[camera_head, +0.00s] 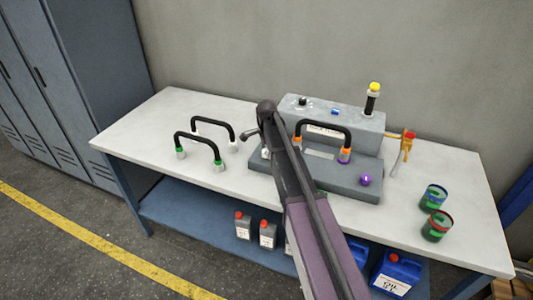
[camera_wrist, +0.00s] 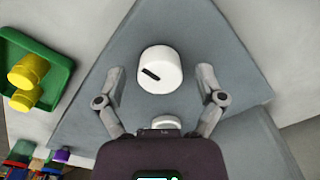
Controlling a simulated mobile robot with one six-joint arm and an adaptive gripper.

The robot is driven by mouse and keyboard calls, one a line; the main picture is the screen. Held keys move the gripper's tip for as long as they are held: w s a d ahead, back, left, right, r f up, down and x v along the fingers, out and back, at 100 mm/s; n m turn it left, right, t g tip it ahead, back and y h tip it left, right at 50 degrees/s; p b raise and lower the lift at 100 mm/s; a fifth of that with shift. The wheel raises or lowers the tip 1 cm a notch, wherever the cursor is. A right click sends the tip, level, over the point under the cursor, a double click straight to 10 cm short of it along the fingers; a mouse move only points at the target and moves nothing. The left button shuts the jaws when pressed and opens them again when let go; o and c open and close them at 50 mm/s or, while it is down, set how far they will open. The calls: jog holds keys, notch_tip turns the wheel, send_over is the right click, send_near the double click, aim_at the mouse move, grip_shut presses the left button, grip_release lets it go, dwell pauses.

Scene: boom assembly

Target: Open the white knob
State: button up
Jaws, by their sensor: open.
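The white knob (camera_wrist: 160,68) is a round white cap with a dark slot mark, on a grey plate (camera_wrist: 108,70) in the wrist view. My gripper (camera_wrist: 161,76) is open, one finger on each side of the knob, with visible gaps. It holds nothing. In the head view my gripper (camera_head: 251,133) is at the left end of the grey assembly base (camera_head: 345,183), and my arm hides much of that area. I cannot clearly make out the knob there.
A black handle (camera_head: 325,125), a purple knob (camera_head: 365,180) and a yellow-topped post (camera_head: 373,97) are on the assembly. Two loose black handles (camera_head: 198,138) stand to the left. Green cans (camera_head: 434,197) stand at right. A green tray (camera_wrist: 62,75) shows in the wrist view.

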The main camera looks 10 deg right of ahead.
jog(key=shift+c, duration=0.2)
jog(key=c, duration=1.1)
jog(key=shift+n, duration=0.4)
jog(key=n, duration=0.3)
jog(key=shift+s+n, duration=0.1)
jog(key=shift+n, duration=1.9)
jog(key=o, duration=1.1)
